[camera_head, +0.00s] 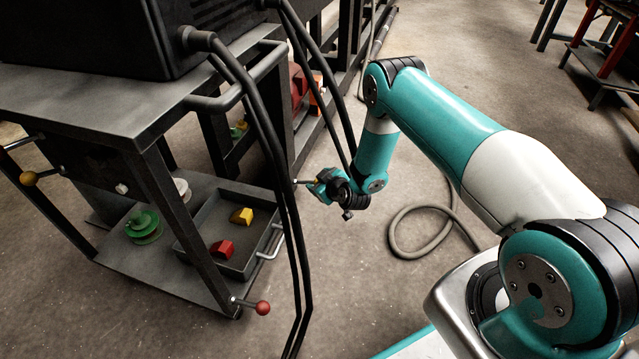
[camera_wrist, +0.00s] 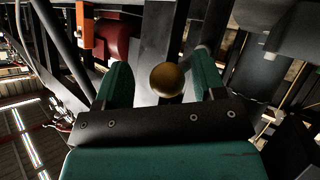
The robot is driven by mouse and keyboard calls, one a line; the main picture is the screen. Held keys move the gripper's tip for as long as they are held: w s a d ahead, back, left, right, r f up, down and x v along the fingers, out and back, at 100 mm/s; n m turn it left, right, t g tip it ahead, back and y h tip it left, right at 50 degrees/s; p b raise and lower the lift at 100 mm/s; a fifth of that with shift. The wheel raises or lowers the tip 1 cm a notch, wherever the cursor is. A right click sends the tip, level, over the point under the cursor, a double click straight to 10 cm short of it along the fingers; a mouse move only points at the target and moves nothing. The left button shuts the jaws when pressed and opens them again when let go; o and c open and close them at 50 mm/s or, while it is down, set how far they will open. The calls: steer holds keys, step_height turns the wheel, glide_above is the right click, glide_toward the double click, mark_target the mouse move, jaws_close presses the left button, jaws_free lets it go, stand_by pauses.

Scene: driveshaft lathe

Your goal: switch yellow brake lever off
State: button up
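A yellow ball knob (camera_wrist: 167,80) shows in the wrist view between the two teal fingers of my gripper (camera_wrist: 161,73). Gaps show on both sides of the knob, so the fingers are open around it and not clamped. In the head view my gripper (camera_head: 318,185) is beside the cart's right rear side, where a short metal rod (camera_head: 303,182) meets it. The knob is hidden there by the gripper. Another lever with a yellow knob (camera_head: 28,178) sticks out at the cart's left side, far from my gripper.
The dark metal cart (camera_head: 85,100) carries a black machine. A red-knobbed lever (camera_head: 263,307) is at its front corner. A tray (camera_head: 215,208) holds a red and a yellow piece. Black cables (camera_head: 293,230) hang close to my gripper. A hose (camera_head: 405,245) lies on the floor.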

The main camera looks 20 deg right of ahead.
steer(key=shift+a, duration=0.3)
steer(key=p+v, duration=1.7)
steer(key=shift+d+r, duration=0.2)
steer(key=shift+d, duration=0.05)
steer(key=shift+s+f, duration=0.1)
stand_by(0.4)
